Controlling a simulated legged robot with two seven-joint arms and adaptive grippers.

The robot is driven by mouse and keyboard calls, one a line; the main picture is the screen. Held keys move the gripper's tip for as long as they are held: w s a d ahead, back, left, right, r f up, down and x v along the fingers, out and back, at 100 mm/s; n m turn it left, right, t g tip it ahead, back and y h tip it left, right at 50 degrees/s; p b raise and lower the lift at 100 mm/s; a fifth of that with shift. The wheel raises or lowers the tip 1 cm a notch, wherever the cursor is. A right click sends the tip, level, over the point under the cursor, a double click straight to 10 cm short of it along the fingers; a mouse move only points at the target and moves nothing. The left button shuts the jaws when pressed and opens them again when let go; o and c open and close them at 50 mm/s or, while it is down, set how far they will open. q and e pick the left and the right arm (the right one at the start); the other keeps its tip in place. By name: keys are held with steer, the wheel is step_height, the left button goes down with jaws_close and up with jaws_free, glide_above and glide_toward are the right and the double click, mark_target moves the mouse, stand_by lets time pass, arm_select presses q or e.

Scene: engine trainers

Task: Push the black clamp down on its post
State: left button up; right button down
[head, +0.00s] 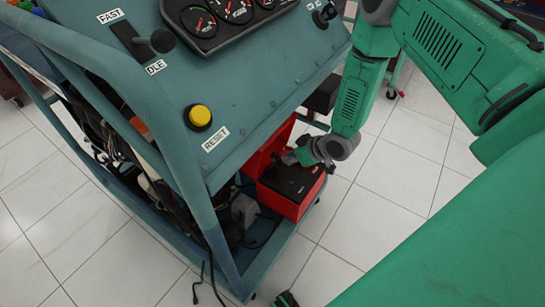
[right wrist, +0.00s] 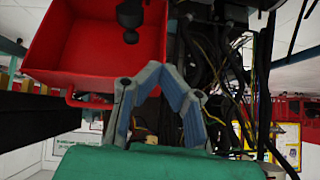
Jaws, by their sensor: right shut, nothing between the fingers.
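The red battery box (head: 281,203) with a dark top sits low at the right end of the blue-green trainer frame in the head view. My right gripper (head: 297,158) is over the back of that top, shut and empty. In the right wrist view its grey-blue fingers (right wrist: 157,82) show below a red box (right wrist: 95,60). A black knob-like piece (right wrist: 130,15) stands against the red there. It may be the clamp on its post, but I cannot tell the two apart or see how far down it sits. My left gripper is not clearly in view.
The trainer's sloping panel (head: 240,85) has gauges, a lever and a yellow button (head: 200,116). Cables and a grey part (head: 244,210) crowd the frame left of the battery. Tiled floor (head: 385,190) is clear on the right.

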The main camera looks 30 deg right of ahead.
mark_target(273, 154)
arm_select(q)
steer(key=shift+a+f, duration=0.55)
arm_select(e)
steer(key=shift+n+t, duration=0.4)
steer(key=shift+n, duration=0.1)
steer(key=w+d, duration=0.1)
steer(key=w+d+r, duration=0.1)
steer(key=w+d, duration=0.1)
steer(key=shift+w, duration=0.1)
arm_select(q)
steer(key=shift+d, duration=0.1)
arm_select(e)
steer(key=shift+f, duration=0.15)
steer(key=b+x, duration=0.4)
steer(key=x, duration=0.4)
steer(key=shift+w+f, duration=0.2)
steer(key=shift+f, duration=0.1)
steer(key=shift+w+a+f, duration=0.1)
steer(key=shift+w+f, duration=0.3)
steer(key=shift+w, duration=0.1)
arm_select(q)
step_height(273, 154, down, 4)
steer(key=shift+d+f, duration=0.1)
steer(key=shift+d, duration=0.05)
arm_select(e)
steer(key=shift+s, duration=0.1)
